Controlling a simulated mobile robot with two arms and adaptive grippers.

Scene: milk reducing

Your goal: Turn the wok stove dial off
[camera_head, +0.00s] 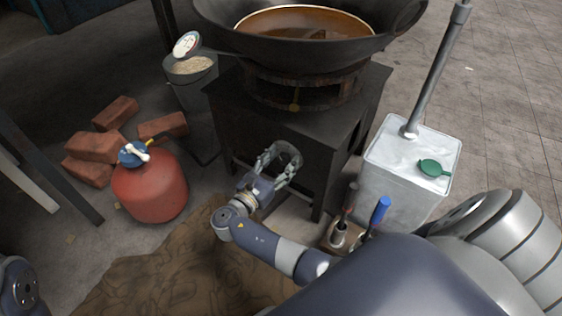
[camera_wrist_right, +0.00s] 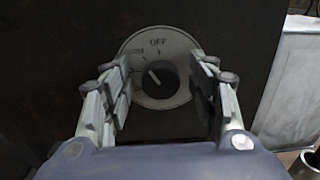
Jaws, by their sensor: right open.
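The wok stove (camera_head: 250,115) is a dark box-shaped stand with a large black wok (camera_head: 390,38) on top. In the right wrist view, its dial (camera_wrist_right: 158,78) is a round grey plate with a dark centre knob. "OFF" is printed at the top and another word, hard to read, at the upper left. The knob's white mark points up and left, away from "OFF". My right gripper (camera_head: 279,166) is open in front of the stove face. In the wrist view its fingers (camera_wrist_right: 160,100) stand on both sides of the dial; I cannot tell whether they touch it. My left gripper is not in view.
A white container (camera_head: 395,185) with a green cap stands right of the stove. A small pot (camera_head: 340,236) with handled tools is in front of it. A red gas cylinder (camera_head: 150,190), bricks (camera_head: 97,147) and a bucket (camera_head: 195,90) are at the left. A brown cloth (camera_head: 170,270) covers the near floor.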

